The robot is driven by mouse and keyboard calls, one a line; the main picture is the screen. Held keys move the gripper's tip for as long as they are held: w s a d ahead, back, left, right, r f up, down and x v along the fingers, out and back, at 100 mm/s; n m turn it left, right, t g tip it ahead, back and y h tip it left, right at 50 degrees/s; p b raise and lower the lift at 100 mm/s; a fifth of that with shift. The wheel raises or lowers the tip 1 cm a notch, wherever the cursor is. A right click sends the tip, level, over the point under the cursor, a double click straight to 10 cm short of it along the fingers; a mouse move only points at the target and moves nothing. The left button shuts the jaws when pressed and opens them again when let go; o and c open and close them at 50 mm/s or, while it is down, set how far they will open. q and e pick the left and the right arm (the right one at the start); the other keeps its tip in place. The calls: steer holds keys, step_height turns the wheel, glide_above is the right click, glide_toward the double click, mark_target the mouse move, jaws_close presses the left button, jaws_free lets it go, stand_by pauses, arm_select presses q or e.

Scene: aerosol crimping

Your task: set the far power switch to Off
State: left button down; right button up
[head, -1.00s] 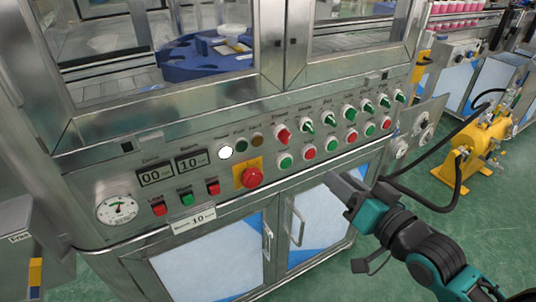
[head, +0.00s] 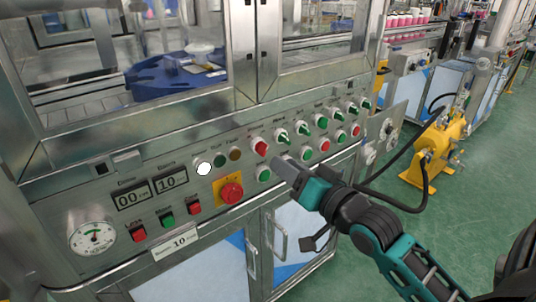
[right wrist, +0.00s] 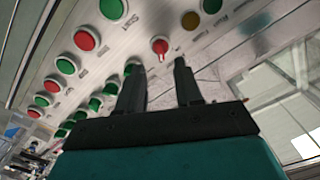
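A red rotary switch (head: 261,147) sits at the left end of the upper row of switches on the steel control panel (head: 75,205). Its label is too small to read surely. It also shows in the right wrist view (right wrist: 160,46), just beyond the fingertips and roughly between their lines. My right gripper (head: 278,163) is just below and right of this switch in the head view, in front of the panel. In the right wrist view its two fingers (right wrist: 160,64) are apart with nothing between them. My left gripper is not in view.
Several green rotary switches (head: 308,127) continue the upper row. Green and red push buttons (head: 264,174) lie below, partly hidden by my gripper. A red emergency button (head: 231,192) is lower left. A yellow machine (head: 432,155) stands on the green floor to the right.

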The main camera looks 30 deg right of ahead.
mark_target(265, 151)
steer(key=shift+w+a+b, duration=0.15)
steer(key=shift+w+b, duration=0.1)
steer(key=shift+w, duration=1.4)
steer(key=shift+w+a+b, duration=0.15)
steer(key=shift+w+b, duration=0.05)
steer(key=shift+w, duration=1.45)
jaws_close()
